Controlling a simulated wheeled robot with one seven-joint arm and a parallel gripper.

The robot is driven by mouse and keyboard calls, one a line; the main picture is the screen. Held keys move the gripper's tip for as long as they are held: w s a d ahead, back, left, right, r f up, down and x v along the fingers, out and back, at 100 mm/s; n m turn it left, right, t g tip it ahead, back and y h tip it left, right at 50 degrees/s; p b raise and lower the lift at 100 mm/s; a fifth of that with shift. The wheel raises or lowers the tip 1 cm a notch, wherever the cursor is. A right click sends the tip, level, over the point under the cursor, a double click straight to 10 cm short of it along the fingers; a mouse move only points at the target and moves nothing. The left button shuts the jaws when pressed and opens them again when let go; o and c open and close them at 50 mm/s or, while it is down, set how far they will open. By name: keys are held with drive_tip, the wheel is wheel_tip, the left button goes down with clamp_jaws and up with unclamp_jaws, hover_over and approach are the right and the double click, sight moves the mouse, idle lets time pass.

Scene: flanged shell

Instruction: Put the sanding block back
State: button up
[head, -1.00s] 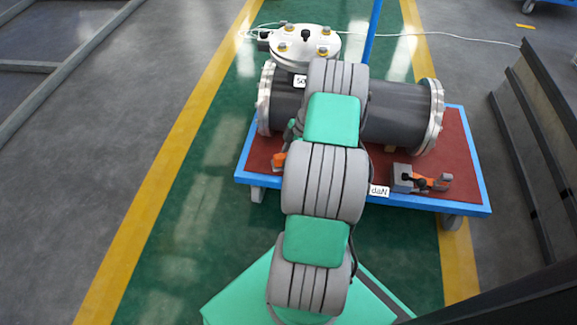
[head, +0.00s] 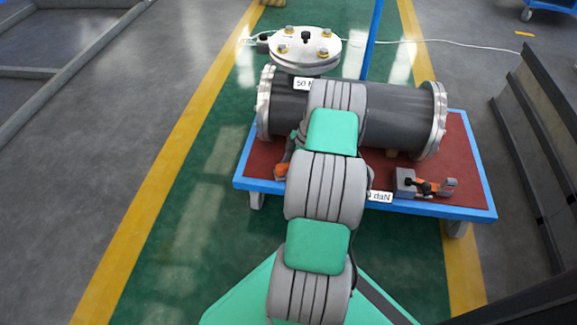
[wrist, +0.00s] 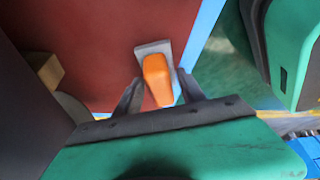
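The sanding block shows in the wrist view as an orange grip (wrist: 156,78) on a flat grey base (wrist: 153,47), on the red cart top near its blue edge. In the head view only a bit of its orange (head: 281,171) shows left of my arm. My gripper (wrist: 158,76) is open, with one dark finger on each side of the orange grip and a visible gap on both sides. Most of the gripper is hidden behind my arm in the head view.
A dark flanged pipe shell (head: 400,118) lies across the blue-edged red cart (head: 468,160). A grey block with an orange lever (head: 425,186) sits at the cart's right front. A dark rack stands at right.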

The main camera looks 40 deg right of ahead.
drive_tip(key=shift+o, duration=0.2)
drive_tip(key=shift+r+p, duration=0.3)
drive_tip(key=shift+r, duration=0.05)
drive_tip(key=p+v, duration=0.4)
drive_tip(key=v, duration=0.8)
drive_tip(key=w+a+r+m+g+h, duration=0.1)
drive_tip(key=w+a+r+m+h, duration=0.3)
drive_tip(key=a+r, duration=0.85)
drive_tip(key=s+a+r+m, duration=0.3)
drive_tip(key=a+r, duration=0.1)
drive_tip(key=a, duration=0.6)
drive_tip(key=s+a+r+m, duration=0.2)
drive_tip(key=s+a+r, duration=0.15)
drive_tip(key=a, duration=0.55)
drive_tip(key=s+a+m, duration=0.3)
drive_tip(key=s+a, duration=0.1)
drive_tip(key=s, duration=0.3)
drive_tip(key=shift+a+f+t, duration=0.2)
drive_tip(key=shift+f+t, duration=0.1)
drive_tip(key=shift+f, duration=0.05)
drive_tip(key=shift+s, duration=0.15)
